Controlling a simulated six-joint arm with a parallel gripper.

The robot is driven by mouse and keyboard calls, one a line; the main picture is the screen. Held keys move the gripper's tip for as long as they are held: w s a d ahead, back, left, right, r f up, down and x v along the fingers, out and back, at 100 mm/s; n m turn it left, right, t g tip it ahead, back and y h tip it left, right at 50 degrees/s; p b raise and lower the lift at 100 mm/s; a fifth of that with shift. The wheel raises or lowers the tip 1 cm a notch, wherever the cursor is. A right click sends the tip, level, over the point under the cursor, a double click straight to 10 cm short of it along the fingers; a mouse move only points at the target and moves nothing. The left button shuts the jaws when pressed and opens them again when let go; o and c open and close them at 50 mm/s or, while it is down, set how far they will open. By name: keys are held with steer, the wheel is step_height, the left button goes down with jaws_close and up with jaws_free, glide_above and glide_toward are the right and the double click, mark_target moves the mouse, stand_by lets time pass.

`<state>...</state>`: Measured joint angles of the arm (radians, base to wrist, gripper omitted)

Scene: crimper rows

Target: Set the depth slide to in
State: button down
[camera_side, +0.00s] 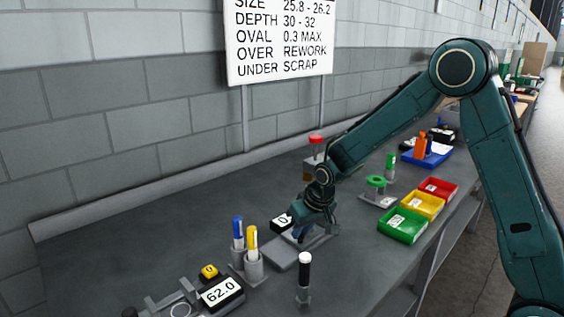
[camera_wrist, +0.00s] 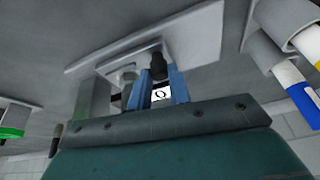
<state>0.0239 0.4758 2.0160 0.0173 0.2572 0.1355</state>
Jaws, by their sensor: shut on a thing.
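The depth slide is a light grey plate fixture (camera_side: 281,257) on the bench, with a small black display (camera_side: 281,222) that appears to read 0 beside it. My gripper (camera_side: 302,236) reaches down over the fixture. In the wrist view, the fixture's pale plate (camera_wrist: 193,32) runs across the top, and the blue fingers of my gripper (camera_wrist: 159,82) are shut on a dark knob (camera_wrist: 158,64) of the slide. A pale post (camera_wrist: 126,75) stands just left of the fingers. The slide's exact position along its travel is hard to tell, since my gripper covers part of it.
Blue and yellow markers (camera_side: 252,240) stand in holders to the left, near a 62.0 display (camera_side: 221,293). Green, yellow and red bins (camera_side: 403,225) lie to the right. A red-topped device (camera_side: 316,140) is behind.

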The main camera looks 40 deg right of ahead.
steer(key=shift+d, duration=1)
steer(key=c, duration=1.3)
jaws_free()
steer(key=shift+r, duration=0.1)
steer(key=shift+s+r, duration=0.15)
steer(key=shift+r, duration=0.2)
steer(key=v, duration=1.3)
